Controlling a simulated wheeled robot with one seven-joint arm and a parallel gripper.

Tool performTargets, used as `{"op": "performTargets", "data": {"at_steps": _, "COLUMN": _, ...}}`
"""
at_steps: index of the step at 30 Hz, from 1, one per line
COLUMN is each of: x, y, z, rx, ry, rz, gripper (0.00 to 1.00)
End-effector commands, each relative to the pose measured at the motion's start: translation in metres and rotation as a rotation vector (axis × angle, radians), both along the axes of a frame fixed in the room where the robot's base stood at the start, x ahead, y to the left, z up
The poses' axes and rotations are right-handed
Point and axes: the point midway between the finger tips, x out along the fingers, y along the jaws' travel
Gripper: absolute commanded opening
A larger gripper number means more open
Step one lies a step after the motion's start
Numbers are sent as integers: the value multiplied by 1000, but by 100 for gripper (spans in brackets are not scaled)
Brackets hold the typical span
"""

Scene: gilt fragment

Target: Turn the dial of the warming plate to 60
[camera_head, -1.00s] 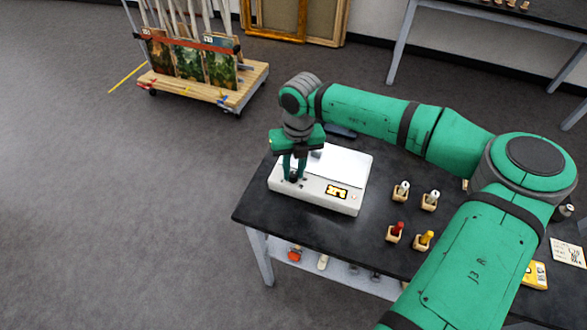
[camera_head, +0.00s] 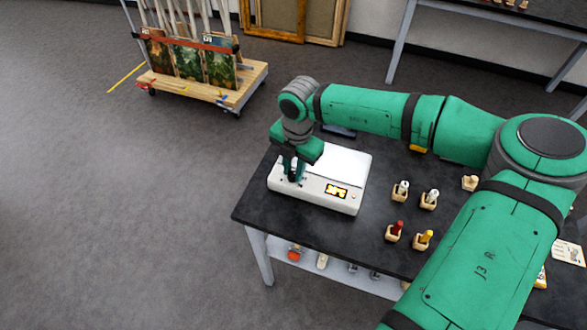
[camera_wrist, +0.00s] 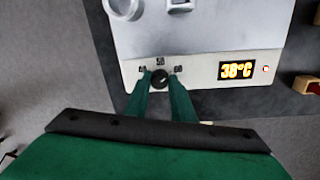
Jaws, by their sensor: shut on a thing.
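The white warming plate (camera_head: 345,172) sits at the left end of the black table. In the wrist view its front panel (camera_wrist: 205,72) holds a black dial (camera_wrist: 160,79) with small dark marks around it. A lit display (camera_wrist: 237,70) beside the dial reads 38°C, with a small red light to its right. My gripper (camera_head: 294,177) points down at the panel's left part. In the wrist view its two green fingers (camera_wrist: 162,88) are shut on the dial, one on each side. In the head view the fingers largely hide the dial.
Several small bottles in wooden holders, among them a red one (camera_head: 396,228) and a yellow one (camera_head: 425,238), stand right of the plate. A dark flat object (camera_head: 340,131) lies behind it. A wooden cart (camera_head: 220,92) with paintings stands on the floor.

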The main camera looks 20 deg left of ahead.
Motion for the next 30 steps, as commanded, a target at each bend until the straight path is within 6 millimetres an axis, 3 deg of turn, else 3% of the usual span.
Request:
{"op": "performTargets", "data": {"at_steps": 9, "x": 1, "y": 1, "z": 1, "rx": 2, "ry": -4, "rz": -107, "gripper": 0}}
{"op": "performTargets", "data": {"at_steps": 24, "x": 1, "y": 0, "z": 1, "rx": 2, "ry": -4, "rz": -126, "gripper": 0}}
{"op": "performTargets", "data": {"at_steps": 25, "x": 1, "y": 0, "z": 1, "rx": 2, "ry": -4, "rz": -126, "gripper": 25}}
{"op": "performTargets", "data": {"at_steps": 27, "x": 1, "y": 0, "z": 1, "rx": 1, "ry": -3, "rz": -126, "gripper": 41}}
{"op": "performTargets", "data": {"at_steps": 30, "x": 1, "y": 0, "z": 1, "rx": 1, "ry": -2, "rz": -126, "gripper": 41}}
